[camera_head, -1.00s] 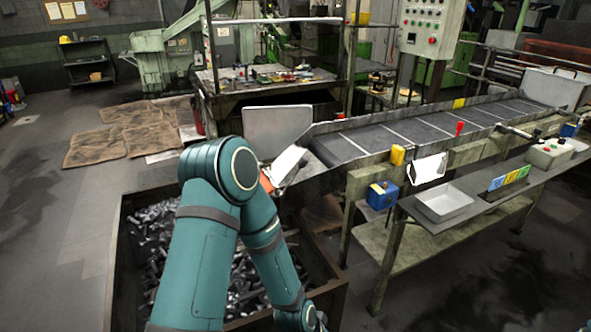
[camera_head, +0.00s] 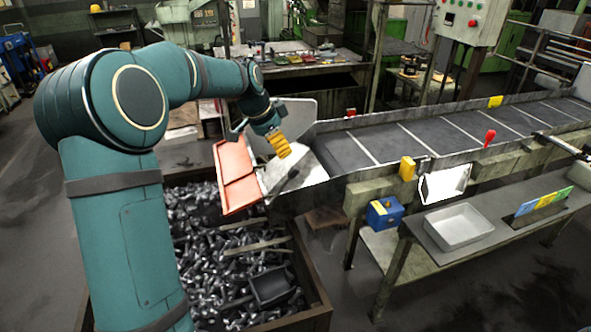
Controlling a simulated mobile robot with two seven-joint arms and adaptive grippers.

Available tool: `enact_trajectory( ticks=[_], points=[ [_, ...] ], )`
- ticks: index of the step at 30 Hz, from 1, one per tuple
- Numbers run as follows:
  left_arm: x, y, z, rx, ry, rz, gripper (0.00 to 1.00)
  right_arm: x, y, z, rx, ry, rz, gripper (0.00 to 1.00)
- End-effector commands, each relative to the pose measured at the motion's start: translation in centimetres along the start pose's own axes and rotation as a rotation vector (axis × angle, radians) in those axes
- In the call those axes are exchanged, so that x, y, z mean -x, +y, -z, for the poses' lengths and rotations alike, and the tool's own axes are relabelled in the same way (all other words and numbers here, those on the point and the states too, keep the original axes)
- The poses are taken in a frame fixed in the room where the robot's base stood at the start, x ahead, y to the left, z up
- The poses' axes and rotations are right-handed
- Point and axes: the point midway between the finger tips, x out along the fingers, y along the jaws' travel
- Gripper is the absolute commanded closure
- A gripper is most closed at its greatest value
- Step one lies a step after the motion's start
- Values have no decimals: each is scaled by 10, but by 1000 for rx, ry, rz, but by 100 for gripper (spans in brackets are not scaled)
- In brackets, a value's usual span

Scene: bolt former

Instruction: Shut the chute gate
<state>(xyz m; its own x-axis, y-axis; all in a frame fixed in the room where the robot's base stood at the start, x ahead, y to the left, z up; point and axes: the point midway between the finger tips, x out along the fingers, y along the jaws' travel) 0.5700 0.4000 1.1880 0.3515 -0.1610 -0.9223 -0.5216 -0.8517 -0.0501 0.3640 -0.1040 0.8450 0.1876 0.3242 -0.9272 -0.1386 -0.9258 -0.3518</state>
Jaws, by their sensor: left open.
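The chute gate looks to be the orange-red panel (camera_head: 236,172) at the left end of the conveyor's metal chute (camera_head: 297,180). It stands out to the left, above the back of the bolt crate. My left gripper (camera_head: 282,150), with yellow finger pads, is open above the chute mouth, just right of the panel. A gap shows between it and the panel; whether it touches the chute below I cannot tell. My right gripper is out of view.
A dark crate (camera_head: 318,311) full of bolts stands below the chute. The conveyor belt (camera_head: 390,145) runs to the right. A side table holds a grey tray (camera_head: 458,246), and a blue box (camera_head: 385,213) is mounted beside it. A grey upright plate (camera_head: 298,115) stands behind the chute.

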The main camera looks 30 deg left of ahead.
Motion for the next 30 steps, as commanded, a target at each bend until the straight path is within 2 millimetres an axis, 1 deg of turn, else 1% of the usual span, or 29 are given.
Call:
enact_trajectory(
  ticks=[1,9,15,21,30],
  points=[
    [-11,1,-1,0,-2,-3,42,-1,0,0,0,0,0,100],
    [-65,1,-1,0,-4,-4,42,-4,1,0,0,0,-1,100],
    [-98,1,-1,2,-2,-3,42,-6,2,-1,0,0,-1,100],
    [-117,1,0,2,-1,-1,42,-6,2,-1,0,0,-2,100],
    [-121,0,0,1,0,0,42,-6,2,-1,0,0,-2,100]
  ],
)
